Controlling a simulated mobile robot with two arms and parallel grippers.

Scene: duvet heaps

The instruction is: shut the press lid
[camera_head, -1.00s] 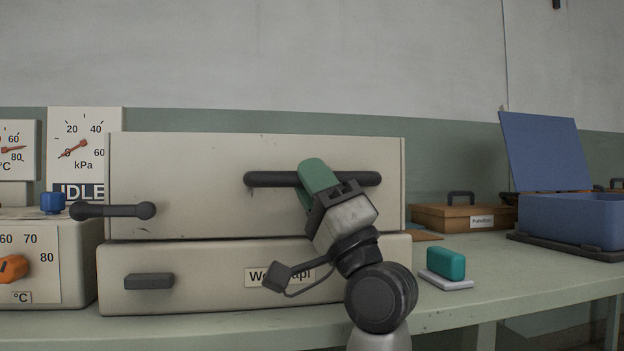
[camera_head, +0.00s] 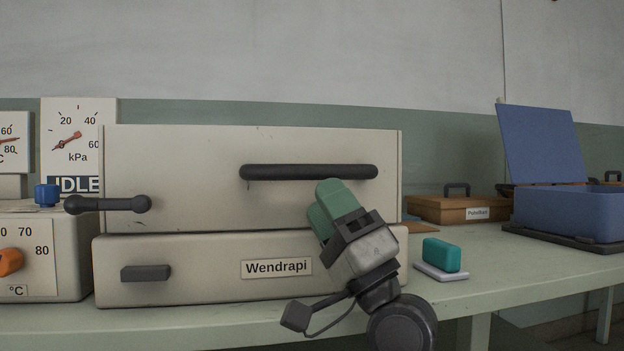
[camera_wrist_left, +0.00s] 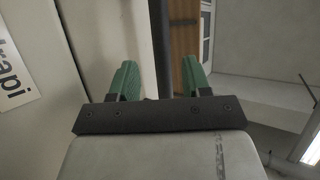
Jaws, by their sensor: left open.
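The press is a cream box. Its lid (camera_head: 190,170) sits down over its base (camera_head: 210,285), labelled Wendrapi, with a thin dark seam between them. A black bar handle (camera_head: 309,172) crosses the lid's front at the right. A dark lever with a round knob (camera_head: 108,204) is at the lid's lower left. My left gripper (camera_head: 335,200), with green fingers, is open in front of the lid, just below the handle's right half. In the left wrist view its fingers (camera_wrist_left: 158,80) are apart, with the dark handle (camera_wrist_left: 161,40) showing between and beyond them. My right gripper is not in view.
A unit with dials and an orange knob (camera_head: 10,262) stands left of the press. A teal block (camera_head: 441,255) on a white pad, a wooden box (camera_head: 455,208) and an open blue case (camera_head: 570,215) are to the right. The bench (camera_head: 520,280) is clear at front right.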

